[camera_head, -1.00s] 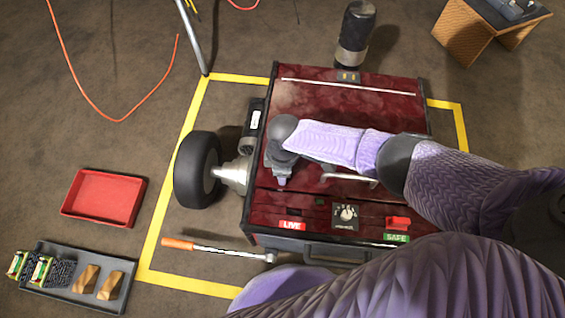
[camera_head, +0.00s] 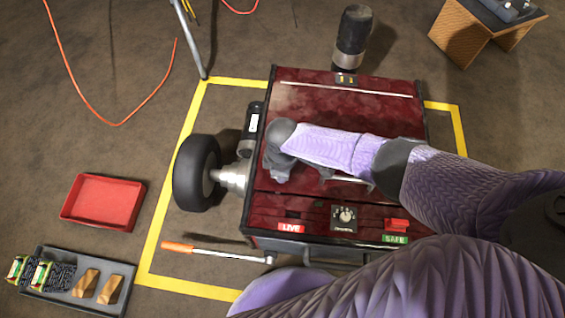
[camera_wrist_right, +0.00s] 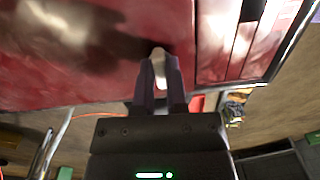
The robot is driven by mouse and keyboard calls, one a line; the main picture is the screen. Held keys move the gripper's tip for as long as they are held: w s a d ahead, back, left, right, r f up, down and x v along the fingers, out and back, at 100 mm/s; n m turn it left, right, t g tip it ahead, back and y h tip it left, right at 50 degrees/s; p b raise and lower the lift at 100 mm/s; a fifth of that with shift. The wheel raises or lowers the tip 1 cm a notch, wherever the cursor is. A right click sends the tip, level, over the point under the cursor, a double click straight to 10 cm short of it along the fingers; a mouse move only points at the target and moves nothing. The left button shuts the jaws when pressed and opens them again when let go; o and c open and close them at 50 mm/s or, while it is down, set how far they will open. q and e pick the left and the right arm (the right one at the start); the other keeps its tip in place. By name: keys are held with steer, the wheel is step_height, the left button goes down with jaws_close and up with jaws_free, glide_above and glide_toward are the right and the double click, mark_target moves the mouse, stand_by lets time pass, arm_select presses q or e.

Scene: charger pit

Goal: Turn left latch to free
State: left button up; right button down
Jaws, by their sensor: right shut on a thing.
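The dark red charger box (camera_head: 340,108) stands on the floor inside a yellow taped outline. My right gripper (camera_head: 277,172) is over the left part of its top, at the end of my purple-sleeved arm. In the right wrist view my right gripper (camera_wrist_right: 160,78) is shut on a small pale metal piece, the left latch (camera_wrist_right: 159,60), at the red panel. In the head view the latch is hidden under my wrist. My left gripper is not in view.
The box front carries a dial (camera_head: 344,215), a red switch (camera_head: 396,224) and LIVE and SAFE labels. A wheel (camera_head: 197,172) sits at its left. An orange-handled tool (camera_head: 215,251), a red tray (camera_head: 103,200) and a grey tray (camera_head: 60,292) lie on the floor.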

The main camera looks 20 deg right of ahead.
steer(key=shift+r+m+p, duration=0.1)
steer(key=shift+m+p, duration=0.4)
steer(key=shift+m, duration=0.7)
steer(key=m+p, duration=0.1)
steer(key=m, duration=0.2)
steer(key=shift+s+a+m, duration=0.1)
steer(key=shift+m, duration=0.2)
steer(key=m, duration=0.3)
steer(key=shift+a+m+p, duration=0.1)
steer(key=shift+m+p, duration=0.2)
steer(key=shift+p, duration=0.1)
steer(key=m, duration=0.4)
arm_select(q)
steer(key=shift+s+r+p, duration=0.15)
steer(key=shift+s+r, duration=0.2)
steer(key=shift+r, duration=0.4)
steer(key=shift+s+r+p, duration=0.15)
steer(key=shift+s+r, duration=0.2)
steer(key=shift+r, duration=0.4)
arm_select(e)
steer(key=shift+a+m, duration=0.1)
steer(key=shift+m, duration=1.7)
steer(key=c, duration=0.7)
jaws_free()
steer(key=shift+o, duration=0.2)
